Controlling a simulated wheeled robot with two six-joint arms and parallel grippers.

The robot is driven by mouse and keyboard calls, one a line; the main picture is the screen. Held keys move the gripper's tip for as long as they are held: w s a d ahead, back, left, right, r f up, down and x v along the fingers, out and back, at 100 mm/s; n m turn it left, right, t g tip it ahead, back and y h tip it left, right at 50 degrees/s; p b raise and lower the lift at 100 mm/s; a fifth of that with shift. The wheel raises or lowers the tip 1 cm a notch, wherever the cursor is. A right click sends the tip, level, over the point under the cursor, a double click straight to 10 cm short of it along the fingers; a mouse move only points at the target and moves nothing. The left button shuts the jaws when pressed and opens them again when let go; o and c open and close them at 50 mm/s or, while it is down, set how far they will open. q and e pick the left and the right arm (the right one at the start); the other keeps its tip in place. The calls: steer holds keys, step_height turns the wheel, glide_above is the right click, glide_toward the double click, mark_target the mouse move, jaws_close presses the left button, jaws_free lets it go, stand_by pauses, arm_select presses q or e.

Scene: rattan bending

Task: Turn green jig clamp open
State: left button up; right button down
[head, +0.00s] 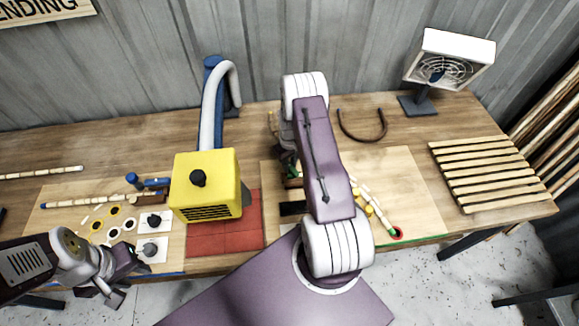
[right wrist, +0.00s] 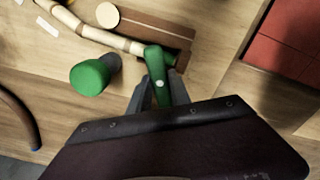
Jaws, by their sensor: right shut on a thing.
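The green jig clamp (right wrist: 155,58) is in the middle of the right wrist view, its lever pointing down the picture between my right fingers. My right gripper (right wrist: 160,92) is shut on this lever. A round green knob (right wrist: 90,77) stands just left of it. A pale rattan pole (right wrist: 90,33) runs from the upper left to the clamp, beside a brown wooden block (right wrist: 155,28). In the head view, a bit of green clamp (head: 293,172) shows; my right arm hides most of the jig. My left gripper (head: 102,296) is empty at the lower left, its fingertips apart.
A yellow machine (head: 207,186) with a pale hose stands left of my right arm by a red tiled mat (head: 222,235). A bent dark rattan piece (head: 362,137) lies at the back. A slatted rack (head: 490,173) and a fan (head: 447,68) are at the right.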

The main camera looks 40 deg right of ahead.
mark_target(290, 165)
steer(key=n+b, duration=0.2)
steer(key=n, duration=0.4)
steer(key=shift+f+n+b, duration=0.1)
steer(key=shift+n+b, duration=0.2)
steer(key=shift+b, duration=0.1)
steer(key=n+b, duration=0.1)
steer(key=n, duration=0.4)
steer(key=shift+b, duration=0.3)
steer(key=shift+n, duration=0.4)
steer(key=c, duration=1.2)
jaws_free()
steer(key=shift+s, duration=0.1)
steer(key=shift+r, duration=0.5)
step_height(290, 165, up, 8)
steer(key=b, duration=0.2)
steer(key=shift+r, duration=0.2)
